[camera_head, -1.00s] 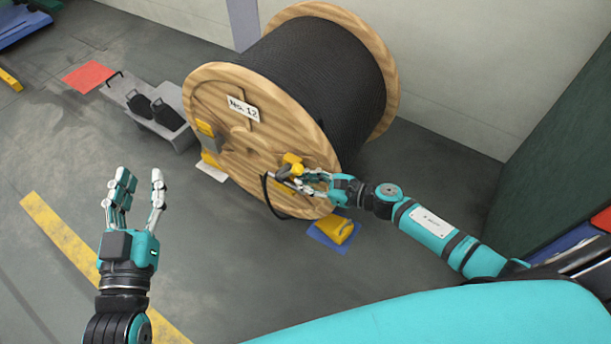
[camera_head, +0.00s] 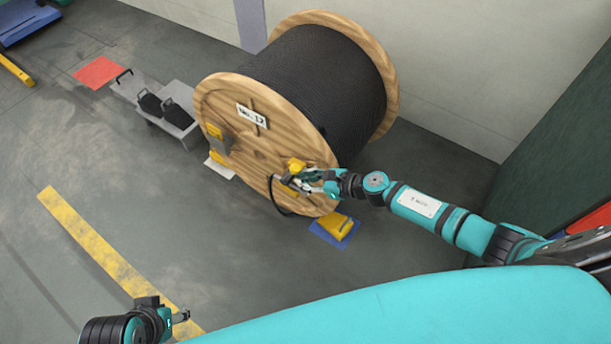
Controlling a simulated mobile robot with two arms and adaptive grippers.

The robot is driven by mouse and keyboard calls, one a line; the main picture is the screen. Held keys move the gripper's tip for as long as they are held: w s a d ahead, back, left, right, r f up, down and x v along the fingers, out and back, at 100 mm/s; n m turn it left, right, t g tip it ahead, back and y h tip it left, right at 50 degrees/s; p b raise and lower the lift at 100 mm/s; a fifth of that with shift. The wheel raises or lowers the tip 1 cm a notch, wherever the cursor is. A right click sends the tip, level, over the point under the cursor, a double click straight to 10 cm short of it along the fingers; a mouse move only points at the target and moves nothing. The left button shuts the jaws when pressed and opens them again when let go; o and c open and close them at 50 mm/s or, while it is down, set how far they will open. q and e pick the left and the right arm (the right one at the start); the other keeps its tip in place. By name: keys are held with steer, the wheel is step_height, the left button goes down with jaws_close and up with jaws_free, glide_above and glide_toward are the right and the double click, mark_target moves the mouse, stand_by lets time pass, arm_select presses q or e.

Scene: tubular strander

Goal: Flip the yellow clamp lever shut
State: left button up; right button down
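A yellow clamp lever (camera_head: 296,164) sits low on the near wooden flange of the cable reel (camera_head: 250,150), close to the end of a black cable (camera_head: 276,200). My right gripper (camera_head: 306,182) is at this spot, just below and right of the yellow lever. Its fingers overlap the clamp, and I cannot tell whether they touch or grip it. My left gripper (camera_head: 180,316) is low at the bottom left, far from the reel. Only a small part of it shows, so its opening cannot be seen.
Yellow wedges stand at the reel's foot, one on a blue mat (camera_head: 328,236). A grey low trolley (camera_head: 182,112) with black weights stands left of the reel, near a red floor patch (camera_head: 97,73). The floor around the yellow stripe (camera_head: 90,240) is clear.

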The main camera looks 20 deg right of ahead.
mark_target(296, 171)
steer(key=r+p, duration=0.1)
steer(key=p, duration=0.1)
steer(key=w+a+g+h+p, duration=0.1)
steer(key=p, duration=0.2)
steer(key=shift+w+a+r, duration=0.1)
steer(key=shift+w+r, duration=0.15)
steer(key=shift+r, duration=0.15)
arm_select(q)
steer(key=s+f+g, duration=0.1)
steer(key=s+f, duration=0.2)
steer(key=f, duration=1.8)
steer(key=shift+s+f+p, duration=0.2)
steer(key=shift+f+p, duration=0.15)
steer(key=shift+p, duration=0.1)
arm_select(e)
steer(key=shift+w+a+r, duration=0.15)
steer(key=shift+w+a, duration=0.05)
steer(key=shift+w, duration=0.1)
arm_select(q)
steer(key=shift+a, duration=0.15)
arm_select(e)
steer(key=v, duration=1.2)
steer(key=shift+r, duration=0.1)
